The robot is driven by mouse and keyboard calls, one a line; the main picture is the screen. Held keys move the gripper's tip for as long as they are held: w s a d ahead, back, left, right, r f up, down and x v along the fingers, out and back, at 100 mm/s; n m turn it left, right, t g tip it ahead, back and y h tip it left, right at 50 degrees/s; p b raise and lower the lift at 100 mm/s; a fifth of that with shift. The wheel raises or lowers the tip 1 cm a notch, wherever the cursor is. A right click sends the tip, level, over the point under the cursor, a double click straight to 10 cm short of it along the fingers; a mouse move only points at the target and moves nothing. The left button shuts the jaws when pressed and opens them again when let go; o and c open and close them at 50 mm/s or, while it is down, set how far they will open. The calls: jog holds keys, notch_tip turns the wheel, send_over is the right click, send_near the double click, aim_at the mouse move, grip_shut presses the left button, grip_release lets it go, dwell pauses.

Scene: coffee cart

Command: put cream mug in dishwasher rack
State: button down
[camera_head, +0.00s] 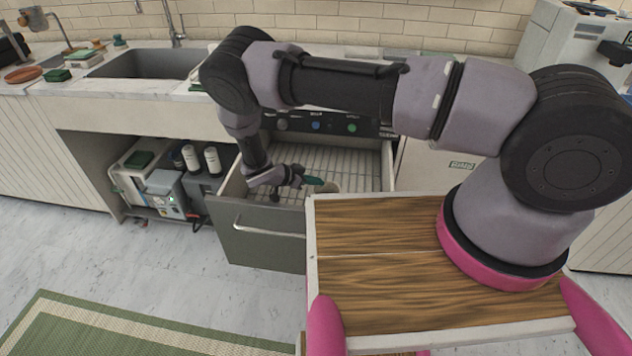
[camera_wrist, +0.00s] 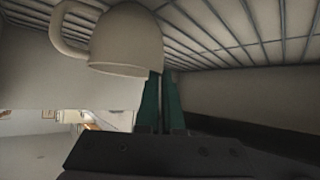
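The cream mug (camera_wrist: 128,42) is at my fingertips in the wrist view, its handle to the left and its rounded base toward the rack wires. It is a small pale shape in the head view (camera_head: 329,187), partly hidden by the fingers. My gripper (camera_wrist: 161,80) has green fingers close together at the mug's rim and looks shut on its wall. In the head view my gripper (camera_head: 318,183) is inside the pulled-out dishwasher drawer. The dishwasher rack (camera_head: 350,165) has wire rows. I cannot tell whether the mug touches the wires.
The drawer's grey front (camera_head: 262,245) stands out from the counter, and its side walls bound the rack. My wooden deck is close to its front right corner. A sink (camera_head: 145,64) is in the counter at left.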

jog(key=c, duration=1)
grip_release()
jog(key=v, duration=0.7)
jog(key=w+d+r+g+y, duration=0.1)
jog(key=d+r+g+y, duration=0.15)
jog(key=r, duration=0.75)
jog(key=w+d+r+g+y, duration=0.1)
jog(key=w+d+r, duration=0.15)
jog(key=r, duration=0.85)
jog(key=w+d+r+g+y, duration=0.1)
jog(key=d+r+y, duration=0.15)
jog(key=r, duration=0.75)
jog(key=s+d+r+n+y, duration=0.1)
jog(key=s+d+r+y, duration=0.1)
jog(key=d+r, duration=0.4)
jog(key=s+d+r+n+y, duration=0.1)
jog(key=s+d+r+n, duration=0.15)
jog(key=r, duration=0.65)
jog(key=s+d+r+n+t+y, duration=0.1)
jog(key=s+d+r+t, duration=0.1)
jog(key=s, duration=0.4)
jog(key=s+d+r+n+t, duration=0.2)
jog(key=s+d+r, duration=0.3)
jog(key=s+r, duration=0.1)
jog(key=s+d+r+n+t+y, duration=0.1)
jog(key=s+d+r+t, duration=0.1)
jog(key=s+r, duration=0.3)
jog(key=shift+s+d+r+y, duration=0.15)
jog(key=shift+s+d+y, duration=0.15)
jog(key=shift+s+d, duration=0.55)
